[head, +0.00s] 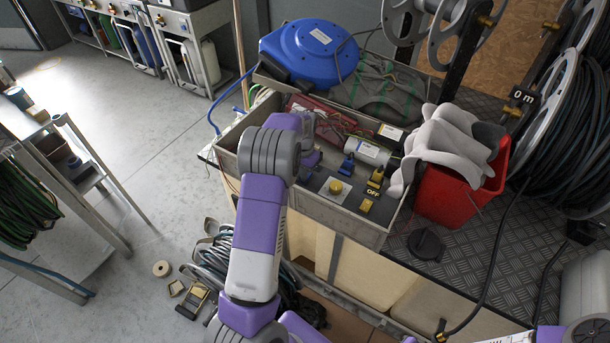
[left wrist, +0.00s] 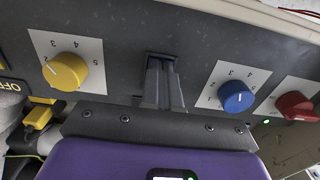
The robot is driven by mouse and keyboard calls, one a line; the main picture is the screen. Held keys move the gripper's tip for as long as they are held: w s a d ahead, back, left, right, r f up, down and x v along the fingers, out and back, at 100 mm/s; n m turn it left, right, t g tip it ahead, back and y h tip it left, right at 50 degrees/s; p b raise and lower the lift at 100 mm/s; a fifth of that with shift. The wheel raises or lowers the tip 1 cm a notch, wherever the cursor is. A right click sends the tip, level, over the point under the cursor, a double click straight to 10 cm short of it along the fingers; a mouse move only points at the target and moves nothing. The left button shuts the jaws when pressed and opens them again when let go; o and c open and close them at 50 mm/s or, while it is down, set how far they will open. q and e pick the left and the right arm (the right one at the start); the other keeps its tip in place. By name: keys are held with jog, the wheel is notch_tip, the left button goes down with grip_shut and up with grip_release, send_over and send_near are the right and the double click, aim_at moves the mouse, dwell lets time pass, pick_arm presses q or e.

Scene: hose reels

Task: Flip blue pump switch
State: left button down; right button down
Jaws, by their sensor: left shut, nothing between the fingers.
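A grey control panel (head: 318,188) slopes at the front of the bench box. A blue switch (head: 347,163) stands on it, left of a yellow switch (head: 375,178) with an OFF label. My left gripper (head: 312,158) is over the panel, just left of the blue switch. In the left wrist view my left gripper (left wrist: 162,82) is shut and empty, its fingers pointing at the panel between a yellow knob (left wrist: 65,71) and a blue knob (left wrist: 235,96). The gripper hides most of the blue switch there, so I cannot tell whether they touch. My right gripper is out of view.
A red knob (left wrist: 295,105) is beside the blue knob. Another yellow switch (head: 367,206) is near the panel's front edge. A red bucket (head: 456,192) with grey cloth stands right of the panel. A blue hose reel (head: 310,48) is behind. Coiled hose lies on the floor below.

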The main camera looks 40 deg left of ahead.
pick_arm(q)
jog(key=shift+r+p, duration=2.65)
jog(key=shift+r, duration=0.75)
